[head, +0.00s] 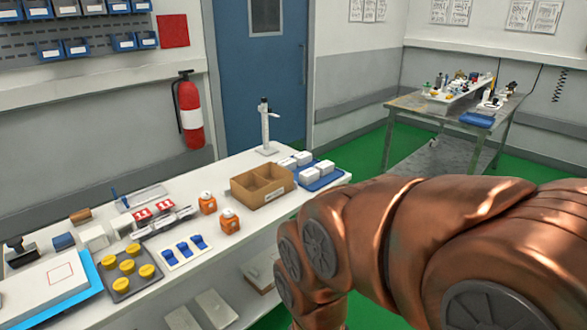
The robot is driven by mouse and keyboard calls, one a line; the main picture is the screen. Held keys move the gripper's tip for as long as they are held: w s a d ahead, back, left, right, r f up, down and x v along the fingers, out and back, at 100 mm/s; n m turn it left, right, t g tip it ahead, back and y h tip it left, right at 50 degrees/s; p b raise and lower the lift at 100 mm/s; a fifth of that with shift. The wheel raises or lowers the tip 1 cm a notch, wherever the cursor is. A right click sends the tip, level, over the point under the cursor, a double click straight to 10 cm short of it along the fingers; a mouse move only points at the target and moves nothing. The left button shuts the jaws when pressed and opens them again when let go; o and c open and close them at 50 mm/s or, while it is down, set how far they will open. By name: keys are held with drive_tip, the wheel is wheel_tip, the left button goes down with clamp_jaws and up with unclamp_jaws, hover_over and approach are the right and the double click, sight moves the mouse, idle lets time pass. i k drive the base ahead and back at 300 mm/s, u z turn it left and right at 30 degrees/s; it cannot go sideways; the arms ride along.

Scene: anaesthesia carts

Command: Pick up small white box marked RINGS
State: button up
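Several small white boxes (318,171) sit on and beside a blue tray (327,182) at the right end of the white bench. Other white box-like things stand at the bench's left, one of them a white block (95,238). No RINGS marking is legible on any of them, so I cannot tell which is the named box. My orange-brown arm fills the lower right and covers the bench's near right end. My gripper is outside the view.
The bench (230,262) also holds an open cardboard box (262,185), orange containers (229,221), a tray of yellow-topped items (125,270), blue clips (184,250) and a tall height gauge (265,125). A lower shelf holds boxes. A metal table (410,104) stands at the back right.

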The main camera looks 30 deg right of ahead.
sight(290, 164)
drive_tip(key=z, duration=1.7)
drive_tip(key=i, duration=3.9)
drive_tip(key=u, duration=4.2)
